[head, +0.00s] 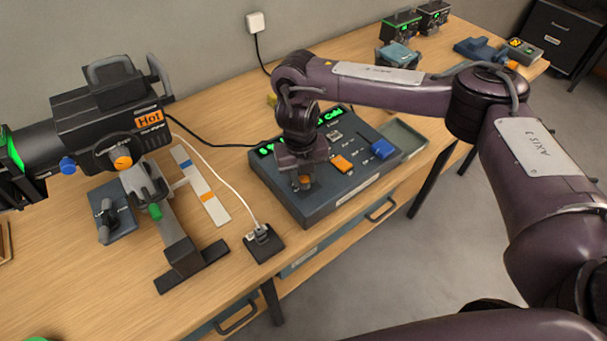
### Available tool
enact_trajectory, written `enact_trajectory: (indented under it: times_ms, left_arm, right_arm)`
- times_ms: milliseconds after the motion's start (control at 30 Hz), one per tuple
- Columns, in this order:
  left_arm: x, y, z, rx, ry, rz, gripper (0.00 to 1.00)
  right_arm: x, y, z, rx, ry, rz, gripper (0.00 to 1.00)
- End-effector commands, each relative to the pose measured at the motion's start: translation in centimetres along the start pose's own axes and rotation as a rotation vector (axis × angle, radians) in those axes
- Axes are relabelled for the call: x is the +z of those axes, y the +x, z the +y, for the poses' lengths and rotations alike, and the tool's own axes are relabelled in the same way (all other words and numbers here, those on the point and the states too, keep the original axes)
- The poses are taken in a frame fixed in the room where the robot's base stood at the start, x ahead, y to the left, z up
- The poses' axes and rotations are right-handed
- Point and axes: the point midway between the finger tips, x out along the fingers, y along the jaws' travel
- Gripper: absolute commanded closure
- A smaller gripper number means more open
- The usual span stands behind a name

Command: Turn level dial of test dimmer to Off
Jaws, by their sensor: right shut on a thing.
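The test dimmer looks to be the dark blue-grey console (345,197) on the wooden bench, with a green lit display (331,116) along its back edge, partly covered by my arm. An orange-brown dial (304,181) sits near its front left corner. My right gripper (303,180) reaches down over the console from above and is shut on this dial. The dial's marks and pointer are hidden, so its setting cannot be read. An orange fader cap (341,164) and a blue fader cap (383,149) are to its right. My left gripper is not in view.
A black stage lamp (110,115) labelled Hot stands on the left of the bench. A small black socket box (263,244) with a white cable lies left of the console. A grey tray (404,136) is at its right. Small devices (398,55) stand at the back right.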

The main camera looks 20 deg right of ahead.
Motion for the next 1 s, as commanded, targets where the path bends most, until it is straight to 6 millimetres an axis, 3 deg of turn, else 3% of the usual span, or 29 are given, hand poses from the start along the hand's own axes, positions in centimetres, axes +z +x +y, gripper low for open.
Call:
enact_trajectory:
  times_ms: [300,833,867,1000]
  left_arm:
    - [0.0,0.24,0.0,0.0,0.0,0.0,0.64]
    - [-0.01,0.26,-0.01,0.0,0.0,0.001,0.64]
    - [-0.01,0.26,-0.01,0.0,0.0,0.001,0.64]
    - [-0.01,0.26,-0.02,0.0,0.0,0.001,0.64]
  right_arm:
    - [0.19,-0.23,-0.01,0.001,-0.112,-0.013,0.97]
    - [0.18,-0.25,-0.02,0.0,-0.133,-0.014,0.97]
    - [0.17,-0.25,-0.02,0.0,-0.133,-0.013,0.71]
    - [0.11,-0.17,-0.03,0.0,-0.132,-0.011,0.53]
